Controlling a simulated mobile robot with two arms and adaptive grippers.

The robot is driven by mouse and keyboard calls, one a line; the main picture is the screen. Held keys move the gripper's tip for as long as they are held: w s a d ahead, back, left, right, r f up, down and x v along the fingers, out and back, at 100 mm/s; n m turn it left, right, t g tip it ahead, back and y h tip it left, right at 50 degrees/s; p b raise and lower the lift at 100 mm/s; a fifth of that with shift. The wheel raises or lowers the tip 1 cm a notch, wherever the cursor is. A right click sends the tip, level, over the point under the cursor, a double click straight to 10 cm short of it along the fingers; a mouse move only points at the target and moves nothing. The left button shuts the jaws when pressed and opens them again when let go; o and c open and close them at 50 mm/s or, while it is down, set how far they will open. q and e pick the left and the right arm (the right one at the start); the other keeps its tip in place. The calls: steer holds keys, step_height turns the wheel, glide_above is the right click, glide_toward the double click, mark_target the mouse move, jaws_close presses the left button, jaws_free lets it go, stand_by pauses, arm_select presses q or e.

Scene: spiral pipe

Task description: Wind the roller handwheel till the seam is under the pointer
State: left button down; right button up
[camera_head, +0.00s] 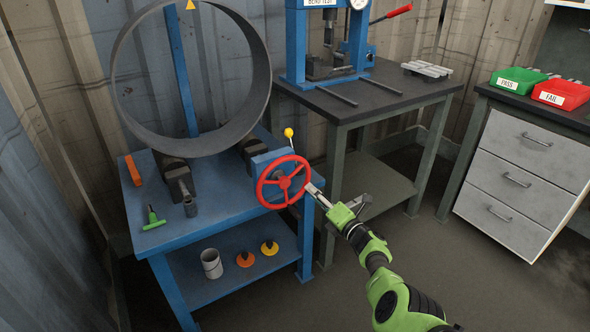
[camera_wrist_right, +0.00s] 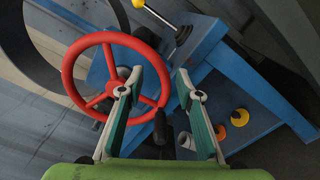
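The red handwheel (camera_head: 284,169) is on the front right of the blue roller stand; it also shows in the right wrist view (camera_wrist_right: 73,65). A dark crank grip (camera_wrist_right: 160,128) sits at its lower right rim and appears between my fingers there. The large grey pipe ring (camera_head: 262,85) rests upright on the rollers. The yellow pointer (camera_head: 190,5) is at the top edge, on a blue post behind the ring. I cannot make out a seam. My right gripper (camera_head: 336,196) is open, just right of the wheel; its spread fingers (camera_wrist_right: 160,78) hold nothing. My left gripper is out of view.
A yellow-knobbed lever (camera_head: 289,133) rises beside the wheel. The blue bench (camera_head: 215,190) carries an orange block (camera_head: 133,170) and a green-handled tool (camera_head: 153,218). A grey table (camera_head: 390,93) with a blue press stands behind. Open floor lies at the lower right.

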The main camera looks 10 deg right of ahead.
step_height(320, 180, up, 9)
steer(key=n+p, duration=0.1)
steer(key=n, duration=1)
steer(key=shift+s+a+n+p, duration=0.1)
steer(key=shift+a+n+p, duration=0.05)
steer(key=shift+n+p, duration=0.2)
steer(key=a+r+n, duration=0.1)
steer(key=a+n, duration=0.1)
steer(key=n, duration=0.1)
steer(key=s+a+r+n, duration=0.1)
steer(key=a+n, duration=0.1)
steer(key=n, duration=0.2)
steer(key=s+a+r+n, duration=0.1)
steer(key=a+r+n, duration=0.1)
steer(key=n, duration=0.1)
steer(key=shift+b, duration=0.4)
steer(key=shift+s+a+n, duration=0.15)
steer(key=shift+a+n, duration=0.45)
steer(key=shift+n, duration=0.35)
